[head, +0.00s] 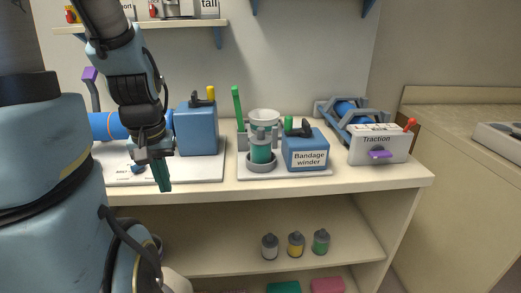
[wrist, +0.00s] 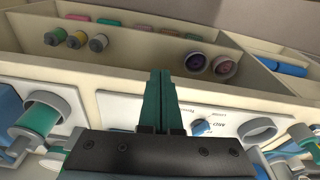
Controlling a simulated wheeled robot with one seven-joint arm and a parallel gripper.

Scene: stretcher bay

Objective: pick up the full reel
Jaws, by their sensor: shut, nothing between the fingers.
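The bandage winder (head: 308,150) is a blue box with a printed label on a white base, on the bench right of my gripper. Beside it a teal reel (head: 261,153) stands upright in a grey cup, with a pale round piece above it. The teal reel also shows at the left of the wrist view (wrist: 38,119), beside a grey ring. I cannot tell for sure that this is the full reel. My gripper (head: 163,178) points down at the bench's front edge, left of the winder and apart from it. Its teal fingers (wrist: 160,80) are together and empty.
A white panel (head: 205,172) with a blue knob (wrist: 202,128) lies near my gripper, with a blue box (head: 197,130) behind. A Traction box (head: 378,147) stands right. The lower shelf (head: 340,247) holds small bottles (head: 296,245); purple-centred rolls (wrist: 195,62) show in the wrist view.

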